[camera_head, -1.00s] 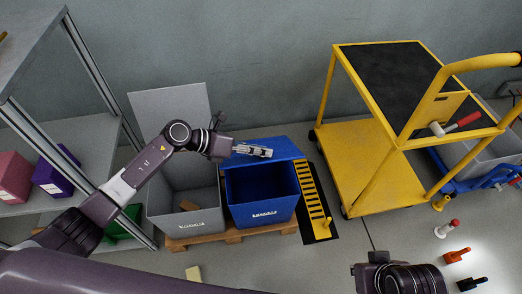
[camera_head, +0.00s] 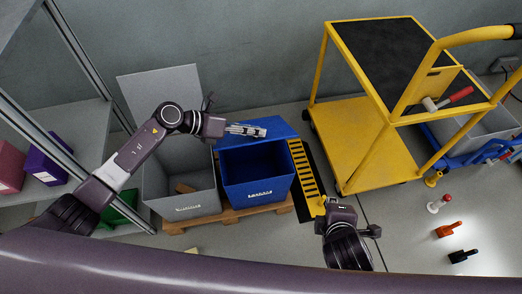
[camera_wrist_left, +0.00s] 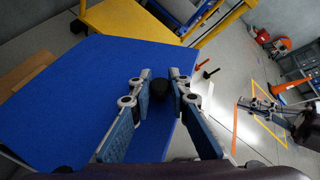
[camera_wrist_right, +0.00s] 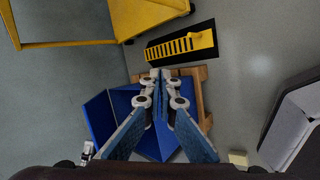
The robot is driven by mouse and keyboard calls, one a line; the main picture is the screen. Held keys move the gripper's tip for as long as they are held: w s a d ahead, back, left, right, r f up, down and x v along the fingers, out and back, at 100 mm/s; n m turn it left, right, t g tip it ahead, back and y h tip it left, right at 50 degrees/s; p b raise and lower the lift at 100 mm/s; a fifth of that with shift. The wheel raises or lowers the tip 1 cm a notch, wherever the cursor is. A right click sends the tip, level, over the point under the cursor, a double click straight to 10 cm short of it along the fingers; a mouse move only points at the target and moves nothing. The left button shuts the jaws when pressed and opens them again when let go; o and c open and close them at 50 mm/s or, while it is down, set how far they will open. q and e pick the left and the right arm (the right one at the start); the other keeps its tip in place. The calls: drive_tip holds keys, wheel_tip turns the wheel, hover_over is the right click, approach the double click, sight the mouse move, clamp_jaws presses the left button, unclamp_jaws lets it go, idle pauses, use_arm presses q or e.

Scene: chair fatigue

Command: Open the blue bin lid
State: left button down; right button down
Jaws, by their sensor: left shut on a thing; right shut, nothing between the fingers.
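The blue bin (camera_head: 257,190) stands on a wooden pallet, its inside largely uncovered. Its blue lid (camera_head: 283,130) is raised at the back of the opening; it fills much of the left wrist view (camera_wrist_left: 75,95). My left gripper (camera_head: 264,132) lies across the lid. My right gripper (camera_wrist_right: 160,74) is shut and empty. It is above the floor, right of the bin in the head view, its fingertips hidden there; its fingers partly cover the bin in its wrist view.
An open grey bin (camera_head: 190,206) stands left of the blue bin on the pallet (camera_head: 235,215). A yellow slotted strip (camera_head: 303,168) lies right of it. A yellow cart (camera_head: 355,140) stands further right, and a shelf rack (camera_head: 75,130) at the left.

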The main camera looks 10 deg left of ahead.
use_arm(q)
drive_tip(key=shift+a+f, duration=0.1)
use_arm(e)
drive_tip(key=w+a+r+n+t+y, duration=0.1)
drive_tip(key=a+n+t+y, duration=0.15)
drive_tip(key=a+n, duration=0.7)
drive_tip(key=w+a+r+n+t+y, duration=0.1)
drive_tip(key=a+r+n+t+y, duration=0.15)
drive_tip(key=a+n, duration=0.7)
drive_tip(key=w+a+f+n, duration=0.1)
drive_tip(key=w+n, duration=0.2)
drive_tip(key=w, duration=0.8)
drive_tip(key=shift+w+a, duration=0.15)
drive_tip(key=shift+a, duration=0.05)
drive_tip(key=shift+f, duration=0.1)
